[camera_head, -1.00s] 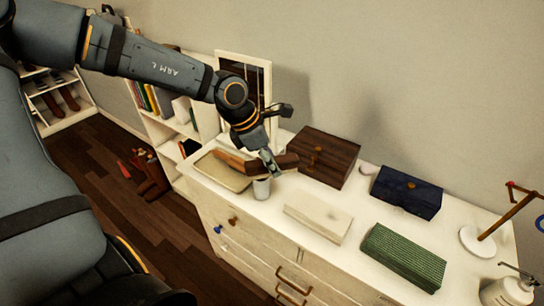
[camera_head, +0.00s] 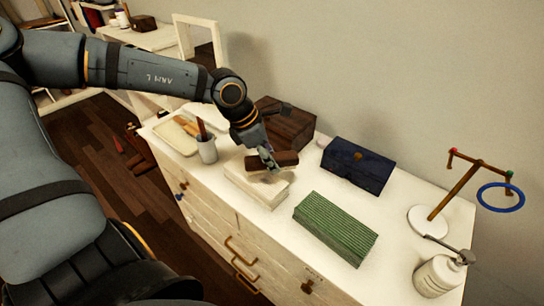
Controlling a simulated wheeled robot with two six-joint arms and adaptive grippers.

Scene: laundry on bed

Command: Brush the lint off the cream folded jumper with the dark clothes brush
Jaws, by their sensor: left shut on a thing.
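The cream folded jumper (camera_head: 252,187) lies flat on the white dresser top, near its front edge. My left gripper (camera_head: 268,160) is shut on the dark clothes brush (camera_head: 285,159), a brown block. The brush is over the back right part of the jumper, at or just above its surface; whether it touches I cannot tell. Part of the brush is hidden by the gripper fingers. Lint on the jumper is too small to make out. My right gripper is not in view.
On the dresser top (camera_head: 385,240) are a green folded cloth (camera_head: 336,228), a dark blue box (camera_head: 357,166), a brown wooden box (camera_head: 287,124), a cup with sticks (camera_head: 207,149), a tray (camera_head: 176,137), a jewellery stand (camera_head: 455,192) and a pump bottle (camera_head: 438,276).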

